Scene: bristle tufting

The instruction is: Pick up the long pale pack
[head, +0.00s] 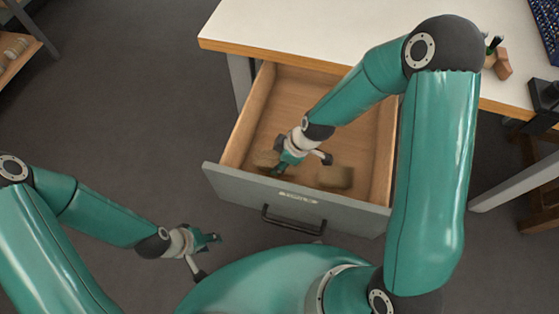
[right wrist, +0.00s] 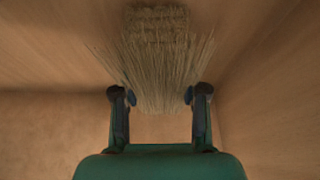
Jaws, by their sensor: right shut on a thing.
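In the right wrist view, a pale tan pack of long, thin bristles (right wrist: 165,60) lies with its loose ends between the two fingers of my right gripper (right wrist: 160,98). The gripper is shut on it, with the pads against its sides. In the head view, my right gripper (head: 302,163) reaches down into the open drawer (head: 250,115). I cannot tell which of these is held. My left gripper (head: 210,256) is open and empty, outside the drawer.
The drawer's grey front (head: 300,199) has a dark handle (head: 293,219). The white table (head: 300,40) with a wooden edge stands above it. A small wooden block (head: 503,63) and a keyboard (head: 547,25) are on the table at right. Floor left of the drawer is free.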

